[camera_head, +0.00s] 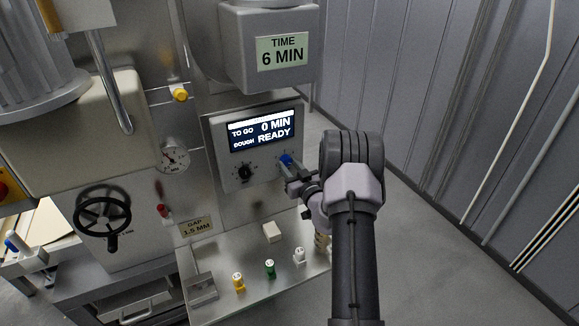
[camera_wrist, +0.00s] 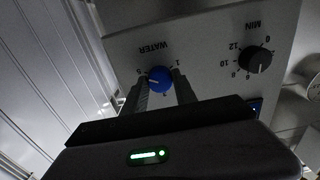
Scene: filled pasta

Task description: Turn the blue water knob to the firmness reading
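The blue water knob (camera_head: 286,159) is on the lower right of the control panel, by my gripper (camera_head: 292,176). In the wrist view the blue knob (camera_wrist: 159,79) has a white pointer line and sits below the upside-down word WATER, with a numbered scale around it. The two fingers of my gripper (camera_wrist: 163,94) reach up to either side of the knob and look spread, with the knob between their tips. I cannot tell whether they touch it. The display (camera_head: 262,130) reads TO GO 0 MIN, DOUGH READY.
A black minutes knob (camera_head: 244,173) is left of the blue one. A round dial gauge (camera_head: 172,156) is farther left, its small print unreadable. A sign (camera_head: 283,52) reads TIME 6 MIN. Below, a shelf (camera_head: 225,301) holds several coloured pegs and a pale block (camera_head: 272,232).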

